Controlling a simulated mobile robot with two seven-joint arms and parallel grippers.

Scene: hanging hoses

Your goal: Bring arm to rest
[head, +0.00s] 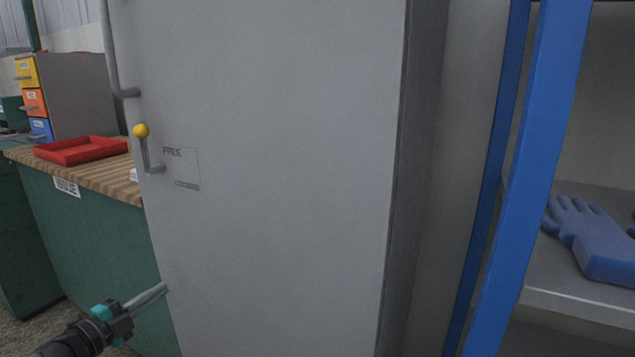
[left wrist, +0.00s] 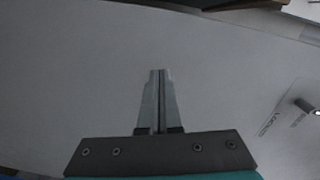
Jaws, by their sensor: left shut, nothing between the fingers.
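My left gripper (head: 164,287) is at the lower left of the head view, in front of the lower left edge of a tall grey cabinet door (head: 290,170). Its two fingers are together with nothing between them. The left wrist view shows the closed fingers (left wrist: 158,75) against the grey door surface (left wrist: 80,70); I cannot tell whether they touch it. My right gripper is in neither view.
The door has a yellow-knobbed lever (head: 141,131) and a long bar handle (head: 112,60). A green workbench with a wooden top (head: 100,178) and red tray (head: 80,151) stands left. A blue post (head: 528,170) and shelf with blue gloves (head: 595,245) are right.

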